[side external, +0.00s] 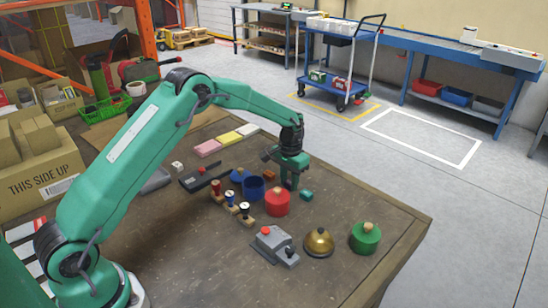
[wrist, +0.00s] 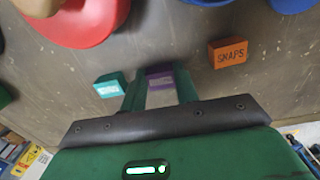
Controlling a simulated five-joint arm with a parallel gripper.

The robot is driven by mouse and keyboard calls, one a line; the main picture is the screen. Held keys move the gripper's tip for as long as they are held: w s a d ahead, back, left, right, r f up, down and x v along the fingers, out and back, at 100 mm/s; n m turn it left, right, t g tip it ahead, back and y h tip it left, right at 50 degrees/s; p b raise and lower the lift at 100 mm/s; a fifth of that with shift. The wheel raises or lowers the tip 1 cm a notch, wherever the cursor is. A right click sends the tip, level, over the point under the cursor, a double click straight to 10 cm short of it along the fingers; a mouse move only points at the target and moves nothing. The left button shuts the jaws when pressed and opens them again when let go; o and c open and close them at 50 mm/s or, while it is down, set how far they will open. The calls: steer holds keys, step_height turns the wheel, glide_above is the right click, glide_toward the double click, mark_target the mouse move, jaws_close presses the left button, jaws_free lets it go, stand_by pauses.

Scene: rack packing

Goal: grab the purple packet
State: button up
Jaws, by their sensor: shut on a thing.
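The purple packet (wrist: 159,71) shows in the wrist view between the green fingers of my gripper (wrist: 159,88). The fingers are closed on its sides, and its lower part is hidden. In the side view my gripper (side external: 290,184) points down at the table behind the red pot, and I cannot make out the purple packet there. I cannot tell whether the packet touches the table. A teal packet (wrist: 110,85) lies just left of the fingers in the wrist view, and an orange packet marked SNAPS (wrist: 228,52) lies to the right.
A red lidded pot (side external: 277,204) stands close to my gripper, with an open blue pot (side external: 253,190) beyond it. Several stamps, a grey box with a red button (side external: 268,238), a brass bell (side external: 318,240) and a green pot (side external: 365,238) stand nearby. The table's right corner is clear.

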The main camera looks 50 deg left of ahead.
steer(key=shift+r, duration=0.7)
steer(key=r, duration=0.3)
steer(key=shift+s+d+r, duration=0.1)
steer(key=shift+d+r, duration=0.05)
steer(key=shift+d, duration=0.2)
steer(key=s+d+r, duration=0.5)
steer(key=d+r, duration=0.1)
steer(key=d, duration=0.3)
steer(key=shift+d+r, duration=0.15)
steer(key=shift+d, duration=0.15)
steer(key=shift+s+a, duration=0.1)
